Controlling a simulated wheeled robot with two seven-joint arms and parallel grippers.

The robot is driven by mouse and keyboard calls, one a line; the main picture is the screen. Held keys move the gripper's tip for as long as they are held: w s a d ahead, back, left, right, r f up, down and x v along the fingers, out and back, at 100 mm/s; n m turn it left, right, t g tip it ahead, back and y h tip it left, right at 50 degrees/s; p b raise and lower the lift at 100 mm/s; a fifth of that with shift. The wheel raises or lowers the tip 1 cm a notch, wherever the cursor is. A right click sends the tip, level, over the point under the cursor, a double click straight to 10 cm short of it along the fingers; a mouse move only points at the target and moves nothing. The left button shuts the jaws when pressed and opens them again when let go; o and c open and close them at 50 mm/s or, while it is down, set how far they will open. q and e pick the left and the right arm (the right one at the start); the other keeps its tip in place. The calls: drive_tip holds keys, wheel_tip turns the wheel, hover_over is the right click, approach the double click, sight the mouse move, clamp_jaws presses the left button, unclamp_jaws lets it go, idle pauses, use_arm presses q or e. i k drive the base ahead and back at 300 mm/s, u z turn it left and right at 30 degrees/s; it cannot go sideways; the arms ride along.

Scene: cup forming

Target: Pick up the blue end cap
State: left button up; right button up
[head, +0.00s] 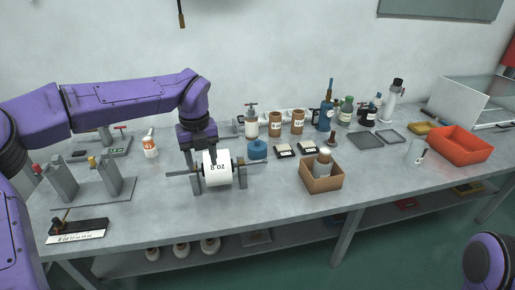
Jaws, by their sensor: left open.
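The blue end cap (257,150) looks like a short blue cylinder with a small knob on top. It rests on the grey table just behind and right of a white roll marked "8 oz" (217,170), which lies on a metal rod across a stand. My left gripper (204,160) is open and points down at the left end of the roll, apart from the blue end cap and to its left. The roll partly hides its fingertips, and I cannot tell whether they touch it. My right gripper is out of view; only a purple part of my right arm shows at the lower right.
Right of the cap lie small black-and-white blocks (284,150) and an open cardboard box (322,178) with a bottle. Brown jars (275,123) and other bottles stand behind. An orange bin (460,144) is at the right. The table's front middle is clear.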

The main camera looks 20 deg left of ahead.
sight(256, 149)
drive_tip(key=i, duration=1.5)
